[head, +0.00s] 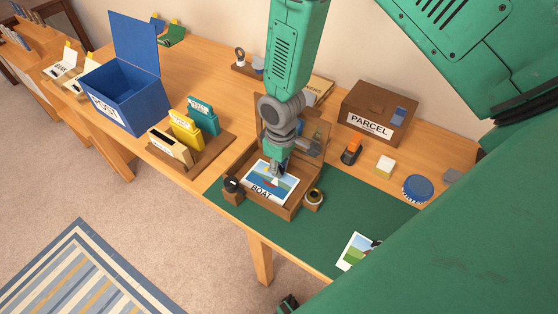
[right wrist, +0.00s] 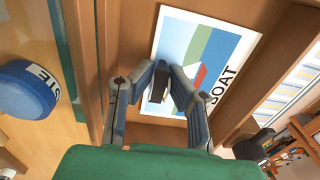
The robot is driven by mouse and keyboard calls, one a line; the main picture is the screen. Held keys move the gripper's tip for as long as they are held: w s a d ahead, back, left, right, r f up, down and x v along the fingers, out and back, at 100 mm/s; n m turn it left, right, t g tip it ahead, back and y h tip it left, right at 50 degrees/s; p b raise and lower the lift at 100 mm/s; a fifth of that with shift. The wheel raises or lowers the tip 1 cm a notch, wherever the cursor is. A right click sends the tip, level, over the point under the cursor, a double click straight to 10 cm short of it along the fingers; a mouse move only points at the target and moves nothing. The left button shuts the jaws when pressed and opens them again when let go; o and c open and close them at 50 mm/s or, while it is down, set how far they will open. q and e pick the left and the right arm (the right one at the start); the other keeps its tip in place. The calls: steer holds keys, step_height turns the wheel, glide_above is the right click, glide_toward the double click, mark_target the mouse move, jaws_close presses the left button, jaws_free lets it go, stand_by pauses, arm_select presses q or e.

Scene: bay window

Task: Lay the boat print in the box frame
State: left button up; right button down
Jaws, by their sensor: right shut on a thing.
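The boat print (head: 284,185), a white-bordered card with a blue, green and red picture and the word BOAT, is within the walls of the wooden box frame (head: 290,211). In the right wrist view the print (right wrist: 228,47) is slightly turned against the frame's wall (right wrist: 118,60). I cannot tell whether it touches the frame's floor. My right gripper (head: 275,177) is over the print, its fingertips (right wrist: 161,82) closed on a small dark block at the print. The frame's glazed lid (head: 314,138) stands open at the back. My left gripper is not in view.
Another print (head: 354,250) lies front right. A PARCEL box (head: 378,108), a blue round tin (head: 417,187) and a file rack (head: 211,153) are nearby.

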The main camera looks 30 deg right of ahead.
stand_by(0.7)
steer(key=c, duration=1.5)
jaws_free()
steer(key=shift+r+p, duration=3.2)
steer(key=shift+r, duration=0.3)
steer(key=shift+s+f, duration=0.15)
